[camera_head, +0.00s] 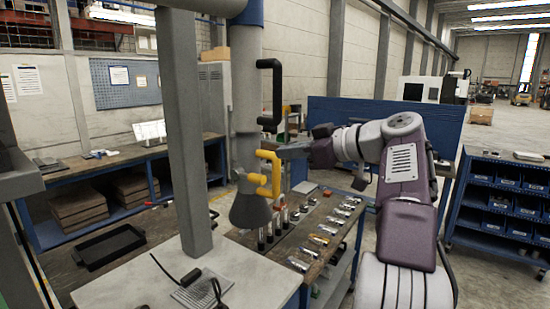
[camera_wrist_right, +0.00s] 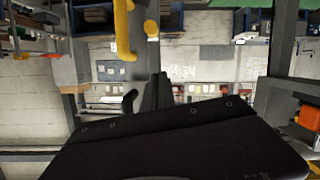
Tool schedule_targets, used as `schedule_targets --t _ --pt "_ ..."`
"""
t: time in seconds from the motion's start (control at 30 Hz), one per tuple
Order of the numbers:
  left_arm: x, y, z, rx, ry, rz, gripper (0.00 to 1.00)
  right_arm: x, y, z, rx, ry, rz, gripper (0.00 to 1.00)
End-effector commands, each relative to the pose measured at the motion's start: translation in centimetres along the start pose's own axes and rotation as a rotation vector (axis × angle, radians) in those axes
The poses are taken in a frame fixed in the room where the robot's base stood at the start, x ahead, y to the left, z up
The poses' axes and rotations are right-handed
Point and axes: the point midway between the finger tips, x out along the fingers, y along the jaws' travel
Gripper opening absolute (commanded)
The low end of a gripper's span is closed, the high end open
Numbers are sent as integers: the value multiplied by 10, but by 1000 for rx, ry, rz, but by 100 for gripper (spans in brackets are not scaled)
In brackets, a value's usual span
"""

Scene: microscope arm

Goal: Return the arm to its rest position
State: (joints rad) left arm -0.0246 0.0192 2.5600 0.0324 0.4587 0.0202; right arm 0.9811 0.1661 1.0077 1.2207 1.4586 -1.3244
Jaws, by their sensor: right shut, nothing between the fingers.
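A grey jointed arm (camera_head: 246,90) hangs vertically and ends in a dark flared hood (camera_head: 250,211) beside the tool bench. A yellow handle (camera_head: 276,172) sticks out from its lower part and a black handle (camera_head: 277,92) from higher up. My right gripper (camera_head: 283,150) is shut and empty, close to the upper part of the yellow handle; whether it touches is unclear. In the right wrist view, the gripper's dark fingers (camera_wrist_right: 159,90) are together, with the yellow handle (camera_wrist_right: 123,30) to the upper left and a black handle (camera_wrist_right: 130,101) to the left. My left gripper is out of view.
A grey post (camera_head: 185,130) rises from a pale table (camera_head: 120,292) at front left. A bench (camera_head: 290,243) with several small tools and bottles stands below the arm. A blue panel (camera_head: 395,112) is behind my right arm, and a blue bin shelf (camera_head: 505,200) stands at right.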

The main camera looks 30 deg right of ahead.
Motion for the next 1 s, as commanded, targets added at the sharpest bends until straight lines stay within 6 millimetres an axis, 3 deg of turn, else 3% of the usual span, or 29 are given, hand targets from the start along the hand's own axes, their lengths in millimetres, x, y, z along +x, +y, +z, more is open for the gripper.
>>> schedule_targets --t 0.43,0.53,0.6,0.63,0.77,0.83,0.93,1.0 --pt "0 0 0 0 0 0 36 0 -5 -3 -4 3 -16 0" --pt "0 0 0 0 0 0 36 24 -36 -19 -38 24 -106 0" --pt "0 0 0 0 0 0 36 52 -79 -27 -43 38 -229 0" --pt "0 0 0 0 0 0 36 66 -100 -22 -29 23 -292 0" --pt "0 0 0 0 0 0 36 119 -180 38 69 -152 -479 0" --pt "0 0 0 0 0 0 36 138 -220 84 143 -298 -530 0" --pt "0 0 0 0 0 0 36 146 -274 161 231 -542 -555 0" --pt "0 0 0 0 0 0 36 138 -306 218 271 -723 -537 0"
